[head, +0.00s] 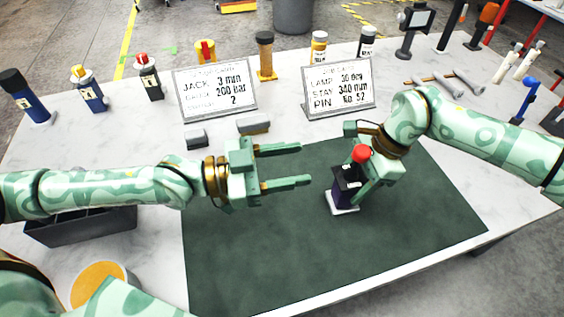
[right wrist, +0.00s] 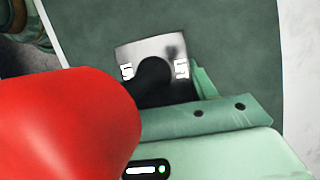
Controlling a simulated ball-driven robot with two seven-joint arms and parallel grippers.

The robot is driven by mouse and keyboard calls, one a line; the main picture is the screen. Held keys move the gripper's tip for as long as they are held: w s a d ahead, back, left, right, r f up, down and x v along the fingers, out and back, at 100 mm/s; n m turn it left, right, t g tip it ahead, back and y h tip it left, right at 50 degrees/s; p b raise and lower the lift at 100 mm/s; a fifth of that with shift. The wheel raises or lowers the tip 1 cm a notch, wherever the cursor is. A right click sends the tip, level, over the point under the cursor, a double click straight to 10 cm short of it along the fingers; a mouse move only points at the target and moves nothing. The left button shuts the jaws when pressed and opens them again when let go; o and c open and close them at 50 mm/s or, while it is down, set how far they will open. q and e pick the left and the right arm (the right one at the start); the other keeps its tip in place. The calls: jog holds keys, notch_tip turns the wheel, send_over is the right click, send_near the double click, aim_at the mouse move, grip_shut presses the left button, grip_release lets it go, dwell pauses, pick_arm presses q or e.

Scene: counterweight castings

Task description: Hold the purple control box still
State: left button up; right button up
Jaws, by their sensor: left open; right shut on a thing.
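The purple control box (head: 345,188) stands upright on a white base on the dark green mat, with a red knob (head: 361,153) on top. My right gripper (head: 362,180) is shut on the box from its right side. In the right wrist view the red knob (right wrist: 75,125) fills the lower left, and one finger (right wrist: 210,112) lies beside a pale plate (right wrist: 150,52) marked with 5s. Much of the box is hidden there. My left gripper (head: 305,166) is open and empty over the mat, left of the box, its fingers pointing toward it.
Two printed signs (head: 215,90) (head: 339,86) stand behind the mat, with two small grey blocks (head: 253,126) (head: 196,139) in front of the left one. Several capped boxes and bottles line the back. A dark tray (head: 80,228) and a round orange-topped container (head: 100,284) are at left. The mat's front is clear.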

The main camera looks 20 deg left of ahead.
pick_arm(q)
jog(key=shift+s+a, duration=0.35)
jog(key=shift+a, duration=0.25)
jog(key=shift+c, duration=0.2)
